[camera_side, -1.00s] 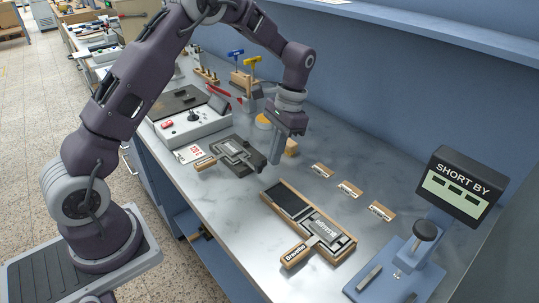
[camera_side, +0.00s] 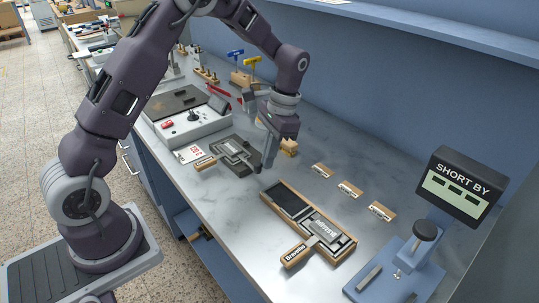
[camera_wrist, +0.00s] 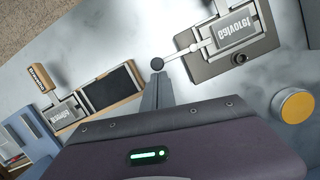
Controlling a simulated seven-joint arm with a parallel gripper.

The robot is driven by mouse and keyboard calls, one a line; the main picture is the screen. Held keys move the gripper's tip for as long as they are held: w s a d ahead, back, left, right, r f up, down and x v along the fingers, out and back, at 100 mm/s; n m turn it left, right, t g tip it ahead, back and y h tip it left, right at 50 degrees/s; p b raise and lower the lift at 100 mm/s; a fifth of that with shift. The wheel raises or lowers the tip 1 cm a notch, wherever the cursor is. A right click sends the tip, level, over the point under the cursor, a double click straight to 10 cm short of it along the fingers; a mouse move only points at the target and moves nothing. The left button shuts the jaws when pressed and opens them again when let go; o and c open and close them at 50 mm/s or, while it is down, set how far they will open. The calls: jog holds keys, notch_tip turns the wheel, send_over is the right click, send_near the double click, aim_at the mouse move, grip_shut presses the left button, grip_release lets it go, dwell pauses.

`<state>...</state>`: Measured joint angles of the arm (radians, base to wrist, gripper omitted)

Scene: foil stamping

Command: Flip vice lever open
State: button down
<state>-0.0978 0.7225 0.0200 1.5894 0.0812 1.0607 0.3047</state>
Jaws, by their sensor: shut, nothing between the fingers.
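The vice is a dark plate (camera_side: 252,163) clamping a block of mirrored metal type, on the bench left of my gripper in the side view. In the wrist view the vice (camera_wrist: 205,68) is at upper right. Its pale lever (camera_wrist: 180,54) sticks out left over the bench and ends in a black knob (camera_wrist: 157,64). My gripper (camera_side: 262,167) is shut and empty, pointing down beside the vice's right edge. In the wrist view my gripper's fingertips (camera_wrist: 157,78) are right by the knob; I cannot tell whether they touch. The lever is hard to make out in the side view.
A wooden tray (camera_side: 268,204) with a second type holder lies in front. A "SHORT BY" display (camera_side: 461,184) stands on a blue press at right. A grey machine (camera_side: 187,130) is behind left. An orange disc (camera_wrist: 297,107) sits right of my gripper.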

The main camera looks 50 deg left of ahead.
jog(key=shift+s, duration=0.1)
jog(key=m, duration=0.1)
jog(key=s+m, duration=0.2)
jog(key=shift+s+d+m+y, duration=0.1)
jog(key=shift+d+m+y, duration=0.15)
jog(key=shift+m+y, duration=0.15)
jog(key=s+m, duration=0.2)
jog(key=m, duration=0.1)
jog(key=m+t, duration=0.1)
jog(key=shift+s+a+y, duration=0.25)
jog(key=shift+s+y, duration=0.15)
jog(key=m, duration=0.1)
jog(key=s+a+m, duration=0.1)
jog(key=m, duration=0.1)
jog(key=shift+s+t, duration=0.25)
jog(key=shift+t, duration=0.15)
jog(key=m, duration=0.1)
jog(key=s+a+m, duration=0.1)
jog(key=m, duration=0.1)
jog(key=shift+s+a+m+t+y, duration=0.2)
jog(key=shift+s+m+t+y, duration=0.1)
jog(key=shift+t, duration=0.1)
jog(key=shift+s+a+m, duration=0.3)
jog(key=shift+a+m, duration=0.15)
jog(key=shift+m, duration=0.45)
jog(key=shift+s+a, duration=0.15)
jog(key=shift+a, duration=0.3)
